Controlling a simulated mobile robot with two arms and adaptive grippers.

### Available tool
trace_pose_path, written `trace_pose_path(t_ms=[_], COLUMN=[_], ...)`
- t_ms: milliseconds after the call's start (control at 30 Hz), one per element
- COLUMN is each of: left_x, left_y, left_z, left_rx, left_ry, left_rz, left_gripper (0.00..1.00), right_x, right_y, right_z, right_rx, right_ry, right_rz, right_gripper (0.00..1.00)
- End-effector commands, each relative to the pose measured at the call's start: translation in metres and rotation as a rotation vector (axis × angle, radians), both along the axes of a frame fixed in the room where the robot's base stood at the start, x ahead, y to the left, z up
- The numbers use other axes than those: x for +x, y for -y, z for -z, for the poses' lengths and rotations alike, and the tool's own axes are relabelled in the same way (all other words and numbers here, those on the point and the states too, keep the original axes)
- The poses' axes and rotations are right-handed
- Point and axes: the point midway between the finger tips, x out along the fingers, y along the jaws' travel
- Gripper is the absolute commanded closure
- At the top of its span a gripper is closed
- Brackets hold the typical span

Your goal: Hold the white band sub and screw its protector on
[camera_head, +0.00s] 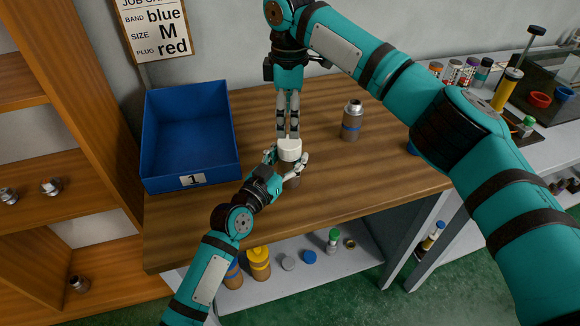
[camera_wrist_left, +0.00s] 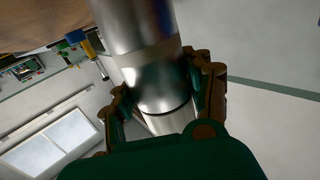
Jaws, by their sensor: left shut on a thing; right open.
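My left gripper (camera_head: 286,172) is shut on the white band sub (camera_head: 291,180) above the front part of the table. In the left wrist view, the sub (camera_wrist_left: 142,28) is a shiny metal cylinder with a pale band, between my left fingers (camera_wrist_left: 165,95). A white protector (camera_head: 290,147) sits at the top of the sub in the head view; I cannot tell whether its thread is engaged. My right gripper (camera_head: 288,136) points down with its fingers open, tips right at the protector's upper edge. The left fingers hide part of the sub.
A blue bin (camera_head: 189,112) labelled 1 stands left on the wooden table (camera_head: 330,190). A job card (camera_head: 155,25) hangs behind. Several caps lie on the shelf (camera_head: 325,285) below the table.

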Motion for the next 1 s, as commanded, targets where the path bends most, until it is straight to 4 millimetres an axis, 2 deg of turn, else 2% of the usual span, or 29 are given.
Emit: trace_pose_path(t_ms=[500,700,967,1000], left_x=[0.000,0.000,0.000,0.000], left_y=[0.000,0.000,0.000,0.000], left_z=[0.000,0.000,0.000,0.000], left_rx=[0.001,0.001,0.001,0.001], left_ry=[0.001,0.001,0.001,0.001], left_rz=[-0.001,-0.001,-0.001,-0.001], left_gripper=[1.00,1.00,1.00,1.00], right_x=[0.000,0.000,0.000,0.000], right_y=[0.001,0.000,0.000,0.000], right_z=[0.068,0.079,0.079,0.079], right_rx=[-0.002,0.000,0.000,0.000], right_ry=[-0.002,0.000,0.000,0.000], right_rz=[0.002,0.002,0.002,0.002], right_gripper=[0.29,0.29,0.29,0.34])
